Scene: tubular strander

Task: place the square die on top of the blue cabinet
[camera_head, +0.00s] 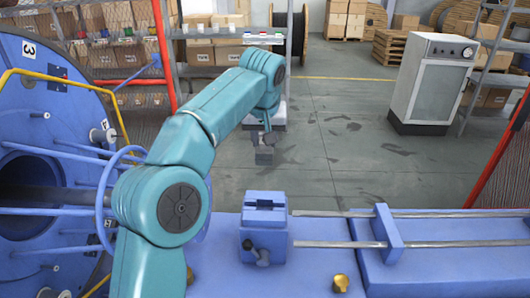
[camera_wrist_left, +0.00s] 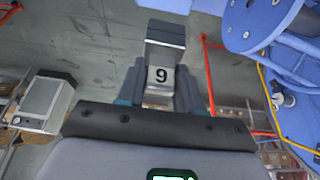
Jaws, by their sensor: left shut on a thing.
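I cannot pick out a cabinet that is clearly blue. A pale grey cabinet (camera_head: 433,85) with a dark panel and a knob on top stands on the floor at the right, well apart from the gripper. It also shows in the left wrist view (camera_wrist_left: 42,100). My right gripper is not in view.
The blue machine bed (camera_head: 310,275) with a clamp block (camera_head: 264,220) and two rods runs along the front. A large blue wheel (camera_head: 35,130) stands at the left. Shelves with cartons (camera_head: 215,50) are behind. The floor (camera_head: 340,140) between is clear.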

